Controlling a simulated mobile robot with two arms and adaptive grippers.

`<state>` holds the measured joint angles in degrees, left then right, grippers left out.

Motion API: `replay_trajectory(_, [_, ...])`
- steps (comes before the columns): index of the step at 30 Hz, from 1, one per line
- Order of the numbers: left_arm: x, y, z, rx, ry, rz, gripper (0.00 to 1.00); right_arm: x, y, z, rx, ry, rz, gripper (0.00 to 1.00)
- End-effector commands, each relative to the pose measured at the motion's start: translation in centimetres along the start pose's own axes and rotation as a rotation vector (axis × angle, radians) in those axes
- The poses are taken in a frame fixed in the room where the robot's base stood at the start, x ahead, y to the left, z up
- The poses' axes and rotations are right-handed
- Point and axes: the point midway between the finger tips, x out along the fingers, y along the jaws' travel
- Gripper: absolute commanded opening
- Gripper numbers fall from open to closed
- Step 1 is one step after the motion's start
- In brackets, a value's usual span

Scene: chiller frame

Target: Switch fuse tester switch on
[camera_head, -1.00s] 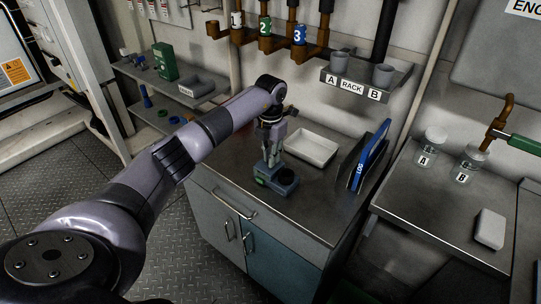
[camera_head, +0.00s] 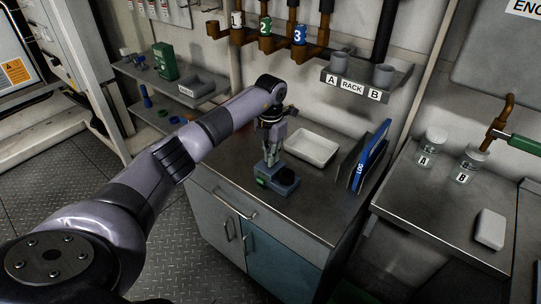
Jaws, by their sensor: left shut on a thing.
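The fuse tester (camera_head: 286,187) is a small grey-blue box on the metal cabinet top, with a green patch on its front left and a dark round part on its right. My left arm reaches in from the left, and my left gripper (camera_head: 270,161) points down at the back left of the tester. Its fingers are shut on the fuse tester switch, which is small and mostly hidden between them. I cannot make out the switch's position. My right gripper is not in view.
A white tray (camera_head: 311,147) lies behind the tester, and a blue LOG binder (camera_head: 371,157) stands to its right. A rack (camera_head: 352,84) with two cups hangs above. Jars A (camera_head: 432,143) and B (camera_head: 468,163) stand on the right counter. The cabinet top's front right is clear.

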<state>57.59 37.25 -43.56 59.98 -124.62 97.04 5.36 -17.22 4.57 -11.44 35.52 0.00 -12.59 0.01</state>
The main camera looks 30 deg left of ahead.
Motion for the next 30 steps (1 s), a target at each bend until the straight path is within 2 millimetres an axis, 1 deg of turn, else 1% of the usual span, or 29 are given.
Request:
replay_trajectory(20, [0.04,-0.09,-0.01,0.001,0.001,-0.001,0.00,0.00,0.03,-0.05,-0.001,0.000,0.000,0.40])
replay_trajectory(21, [0.04,-0.09,-0.01,0.001,0.001,-0.001,0.10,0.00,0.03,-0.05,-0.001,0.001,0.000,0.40])
replay_trajectory(30, [0.03,-0.05,-0.01,0.001,0.001,-0.001,0.30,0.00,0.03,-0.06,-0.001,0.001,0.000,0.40])
